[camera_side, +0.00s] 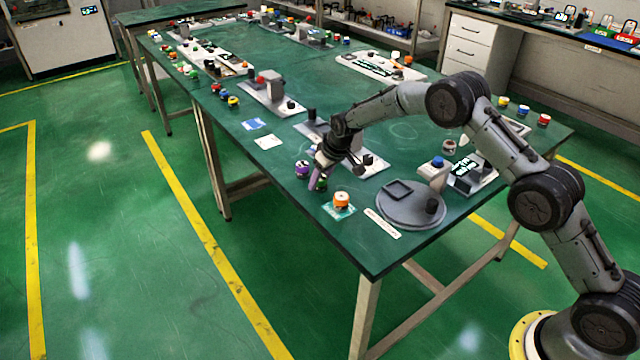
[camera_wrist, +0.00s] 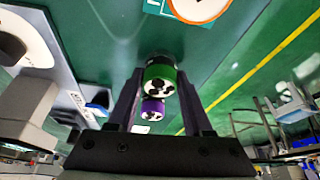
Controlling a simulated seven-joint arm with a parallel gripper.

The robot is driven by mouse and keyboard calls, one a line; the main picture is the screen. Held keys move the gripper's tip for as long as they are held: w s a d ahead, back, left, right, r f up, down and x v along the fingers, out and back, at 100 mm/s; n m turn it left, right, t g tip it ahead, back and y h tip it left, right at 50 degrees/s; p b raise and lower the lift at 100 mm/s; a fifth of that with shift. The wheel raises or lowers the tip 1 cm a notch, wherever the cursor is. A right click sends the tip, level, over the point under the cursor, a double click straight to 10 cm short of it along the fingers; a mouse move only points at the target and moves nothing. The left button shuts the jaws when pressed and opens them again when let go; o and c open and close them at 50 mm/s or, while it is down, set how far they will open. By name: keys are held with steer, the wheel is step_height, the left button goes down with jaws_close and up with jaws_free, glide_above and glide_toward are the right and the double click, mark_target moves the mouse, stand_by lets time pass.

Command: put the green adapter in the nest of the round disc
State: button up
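The green adapter (camera_side: 322,184) stands at the table's near left edge, partly hidden by my gripper in the side view. My gripper (camera_side: 318,178) points down at it. In the wrist view the green adapter (camera_wrist: 160,80) lies between the two fingertips of my gripper (camera_wrist: 161,76), one finger on each side. Whether the fingers press on it is not clear.
A purple adapter (camera_side: 302,168) stands close beside the green one, also in the wrist view (camera_wrist: 153,109). An orange adapter (camera_side: 341,200) sits on a teal card between my gripper and the disc.

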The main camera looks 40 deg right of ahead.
jaws_close()
steer(key=shift+r, duration=0.2)
